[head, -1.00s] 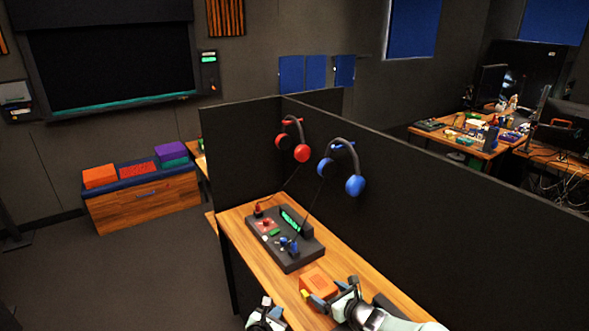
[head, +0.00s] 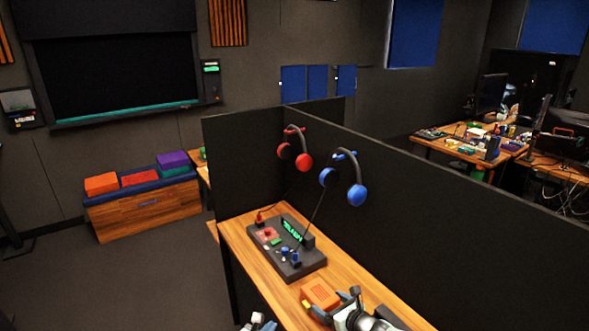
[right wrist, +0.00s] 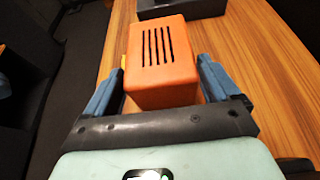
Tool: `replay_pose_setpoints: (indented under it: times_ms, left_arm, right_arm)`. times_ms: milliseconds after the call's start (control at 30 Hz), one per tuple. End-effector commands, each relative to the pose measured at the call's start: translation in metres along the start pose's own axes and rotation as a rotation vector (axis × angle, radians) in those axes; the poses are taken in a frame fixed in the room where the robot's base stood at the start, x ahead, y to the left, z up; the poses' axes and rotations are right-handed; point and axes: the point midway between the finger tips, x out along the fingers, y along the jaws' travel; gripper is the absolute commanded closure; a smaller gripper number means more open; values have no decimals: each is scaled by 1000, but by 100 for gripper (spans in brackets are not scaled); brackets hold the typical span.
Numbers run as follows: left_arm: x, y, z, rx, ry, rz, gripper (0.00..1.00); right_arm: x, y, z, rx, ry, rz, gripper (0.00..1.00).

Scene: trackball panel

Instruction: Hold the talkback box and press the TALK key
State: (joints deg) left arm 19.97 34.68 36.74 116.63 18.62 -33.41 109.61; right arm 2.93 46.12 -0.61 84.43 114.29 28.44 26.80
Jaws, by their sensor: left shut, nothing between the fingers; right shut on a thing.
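The talkback box (head: 320,292) is orange and sits on the wooden desk near its front. In the right wrist view the box (right wrist: 160,75) shows speaker slots on top. A small yellow key (head: 306,303) shows on its left side; it is partly hidden in the right wrist view (right wrist: 123,62). My right gripper (head: 334,305) is shut on the box, with one blue finger on each side. My left gripper (head: 262,322) is shut and empty, low at the bottom edge, left of the desk and apart from the box. Most of it is cut off.
A dark control panel (head: 287,247) with a lit green display, a red and a blue knob stands behind the box on the desk (head: 262,275). Black partitions (head: 420,220) rise behind and right, with red headphones (head: 303,160) and blue headphones (head: 356,194) hung on them.

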Motion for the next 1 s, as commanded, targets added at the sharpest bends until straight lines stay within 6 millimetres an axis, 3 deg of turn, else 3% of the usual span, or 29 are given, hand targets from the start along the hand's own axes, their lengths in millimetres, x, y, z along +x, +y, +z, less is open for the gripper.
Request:
replay_pose_setpoints:
  times_ms: [367,400,433,767,1000]
  left_arm:
    - [-2,0,0,-1,0,0,100]
    - [-2,0,0,-1,0,0,100]
    - [-2,0,0,-1,0,0,100]
    - [-2,0,0,0,0,0,100]
    - [-2,0,1,0,0,0,100]
  right_arm:
    - [0,0,0,0,-1,0,46]
    - [0,0,0,0,-1,0,8]
    - [0,0,0,0,-1,0,0]
    - [-5,-1,1,0,-1,-1,0]
    - [-46,-2,1,1,0,-3,0]
